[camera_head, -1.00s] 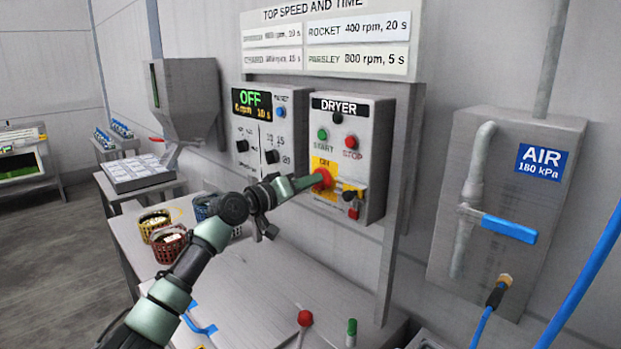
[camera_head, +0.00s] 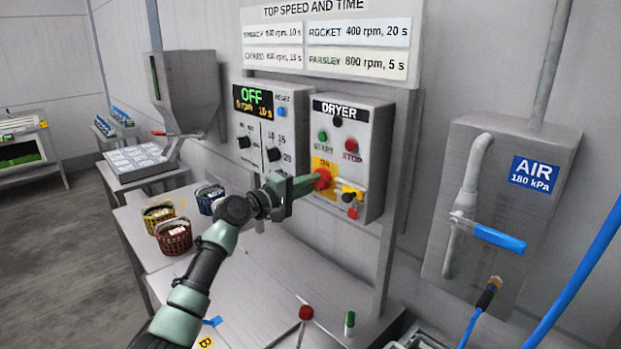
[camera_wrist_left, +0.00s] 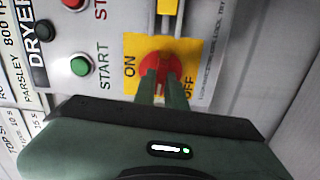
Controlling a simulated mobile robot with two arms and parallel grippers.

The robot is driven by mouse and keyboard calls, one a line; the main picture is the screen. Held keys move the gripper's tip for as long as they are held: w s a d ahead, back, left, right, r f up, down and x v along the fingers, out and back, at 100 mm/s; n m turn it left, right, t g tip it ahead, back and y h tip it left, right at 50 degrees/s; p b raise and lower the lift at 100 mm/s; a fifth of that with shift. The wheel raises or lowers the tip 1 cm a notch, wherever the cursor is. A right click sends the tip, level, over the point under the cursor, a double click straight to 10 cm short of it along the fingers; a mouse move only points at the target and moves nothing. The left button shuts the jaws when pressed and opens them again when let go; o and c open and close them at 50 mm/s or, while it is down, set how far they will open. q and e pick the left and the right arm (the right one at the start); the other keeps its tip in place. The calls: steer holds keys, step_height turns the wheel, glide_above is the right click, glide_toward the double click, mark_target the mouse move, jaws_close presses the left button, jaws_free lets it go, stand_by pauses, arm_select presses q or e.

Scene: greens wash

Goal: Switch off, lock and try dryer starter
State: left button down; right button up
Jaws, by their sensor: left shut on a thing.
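The grey dryer starter box (camera_head: 376,140) hangs on the wall panel, with a green START button (camera_head: 323,136) and a red STOP button (camera_head: 351,143). Its red rotary switch (camera_head: 323,178) sits on a yellow ON/OFF plate (camera_wrist_left: 187,95). My left gripper (camera_head: 308,183) is shut on the red switch knob; in the left wrist view its two fingers (camera_wrist_left: 158,92) hold the knob (camera_wrist_left: 163,68). A yellow and black item with a red body (camera_head: 351,203) is right of the switch. My right gripper is not in view.
A control box reading OFF (camera_head: 253,98) is left of the starter. An AIR box with a blue-handled valve (camera_head: 499,238) is at right. Below are a bench (camera_head: 250,285), baskets (camera_head: 173,237), a red-knobbed lever (camera_head: 306,313) and a green-topped item (camera_head: 349,321).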

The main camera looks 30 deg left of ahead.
arm_select(q)
steer(key=shift+n, duration=0.5)
steer(key=c, duration=1.5)
jaws_free()
steer(key=b+v, duration=0.2)
steer(key=v, duration=0.5)
steer(key=shift+s+a, duration=0.15)
steer(key=shift+s, duration=0.25)
steer(key=shift+f, duration=0.1)
